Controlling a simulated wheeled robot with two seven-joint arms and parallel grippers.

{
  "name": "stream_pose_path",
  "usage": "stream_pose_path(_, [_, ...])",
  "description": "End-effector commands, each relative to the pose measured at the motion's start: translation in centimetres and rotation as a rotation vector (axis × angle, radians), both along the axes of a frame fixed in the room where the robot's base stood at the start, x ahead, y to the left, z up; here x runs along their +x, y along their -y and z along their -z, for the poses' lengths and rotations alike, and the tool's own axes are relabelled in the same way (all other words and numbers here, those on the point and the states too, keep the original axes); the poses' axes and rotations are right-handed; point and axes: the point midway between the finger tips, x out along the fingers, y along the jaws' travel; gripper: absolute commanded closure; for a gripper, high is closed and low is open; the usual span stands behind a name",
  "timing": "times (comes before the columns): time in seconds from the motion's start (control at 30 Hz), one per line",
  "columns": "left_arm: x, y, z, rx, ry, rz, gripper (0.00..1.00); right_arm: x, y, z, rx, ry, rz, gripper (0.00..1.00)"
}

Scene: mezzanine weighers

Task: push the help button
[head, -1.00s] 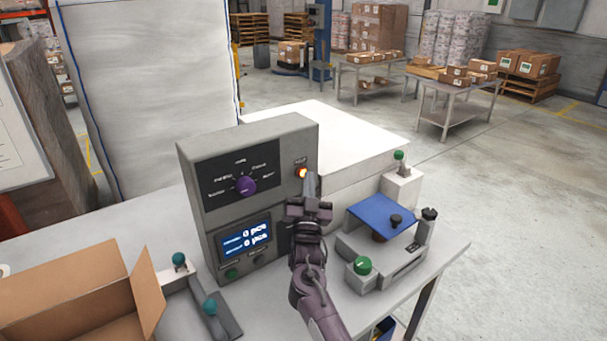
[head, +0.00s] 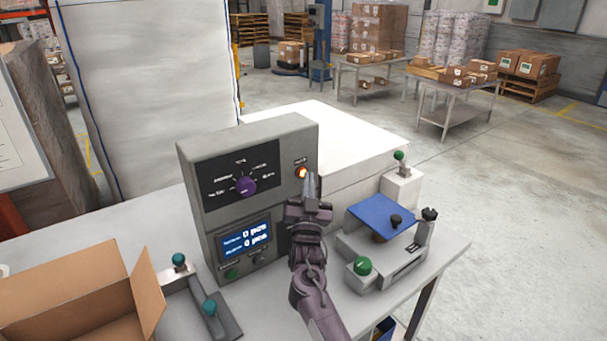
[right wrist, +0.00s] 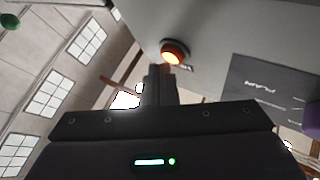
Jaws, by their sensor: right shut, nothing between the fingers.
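The help button (head: 301,172) is a round, lit orange button at the upper right of the front of a grey control box (head: 300,140). It also shows in the right wrist view as a glowing orange disc (right wrist: 175,53) in a dark ring. My right gripper (head: 311,178) is shut and empty, its fingertips pointing up beside the button's lower right in the head view. In the right wrist view the fingertips (right wrist: 158,72) lie just below the button. I cannot tell whether they touch it. My left gripper is not in view.
The box also carries a purple knob (head: 245,185) and a blue display (head: 244,240). A scale with a blue plate (head: 375,215) stands to the right. An open carton (head: 70,290) and a teal-knobbed lever (head: 209,307) are at the left.

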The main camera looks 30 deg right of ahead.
Motion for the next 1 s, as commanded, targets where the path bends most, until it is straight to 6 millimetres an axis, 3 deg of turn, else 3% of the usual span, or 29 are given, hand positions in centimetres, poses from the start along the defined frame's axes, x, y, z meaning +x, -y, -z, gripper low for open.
stream_pose_path(1.0, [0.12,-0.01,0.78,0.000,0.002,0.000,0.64,0.91,-0.08,-0.06,0.000,0.000,0.000,1.00])
